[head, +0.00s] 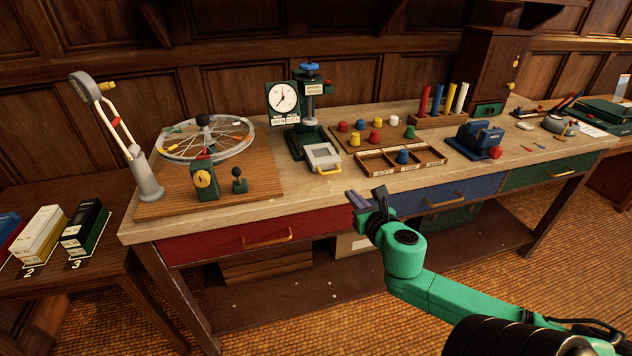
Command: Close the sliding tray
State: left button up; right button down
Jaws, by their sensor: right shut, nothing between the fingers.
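The sliding tray appears to be the pale grey tray (323,156) on the bench, in front of the dark green press-like tester (309,110) with a round dial. The tray sticks out forward from the tester's base toward the bench's front edge. My right gripper (364,197) is shut and empty. In the picture it is just below and to the right of the tray, near the bench's front edge and apart from the tray. My left gripper is not in view.
A spoked wheel (205,138) on a wooden board stands at left. Red (240,236), blue (445,193) and green (552,171) drawers line the bench front.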

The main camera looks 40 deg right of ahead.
aim_at(331, 172)
jog(key=x, duration=0.8)
jog(key=b+x, duration=0.1)
jog(key=x, duration=0.3)
jog(key=shift+w+d+f, duration=0.15)
jog(key=shift+d, duration=0.2)
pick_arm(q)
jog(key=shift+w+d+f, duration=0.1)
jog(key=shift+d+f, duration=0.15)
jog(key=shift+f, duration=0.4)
pick_arm(e)
jog(key=shift+w+f, duration=0.15)
jog(key=shift+w, duration=0.25)
